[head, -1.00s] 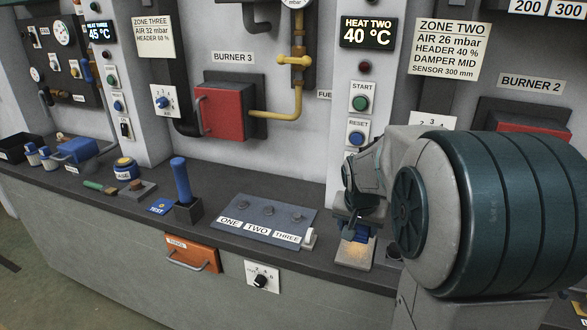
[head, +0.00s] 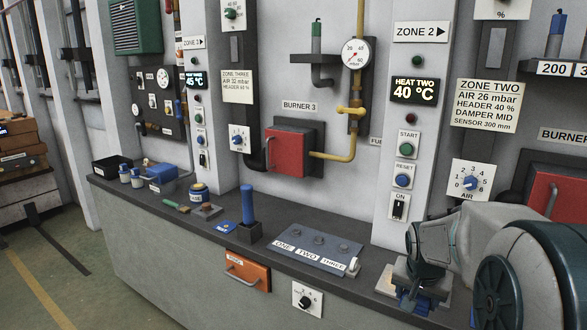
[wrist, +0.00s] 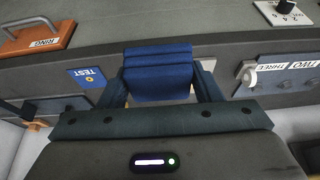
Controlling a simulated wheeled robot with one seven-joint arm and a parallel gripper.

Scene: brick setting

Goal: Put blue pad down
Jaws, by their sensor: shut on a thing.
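My gripper (head: 412,298) is low at the right of the head view, by the counter's front edge. In the wrist view my gripper (wrist: 158,92) is shut on the blue pad (wrist: 158,72), a dark blue block between its two fingers. In the head view only a little of the blue pad (head: 405,304) shows under my gripper. I cannot tell whether it touches the counter. A small pale plate with a sandy top (head: 385,284) lies on the counter just left of my gripper.
The dark counter (head: 330,283) carries a slab marked ONE, TWO, THREE (head: 310,247), a blue upright handle in a dark block (head: 248,215) and a blue TEST card (head: 226,227). An orange drawer (head: 247,271) and a dial (head: 307,299) are on the front face.

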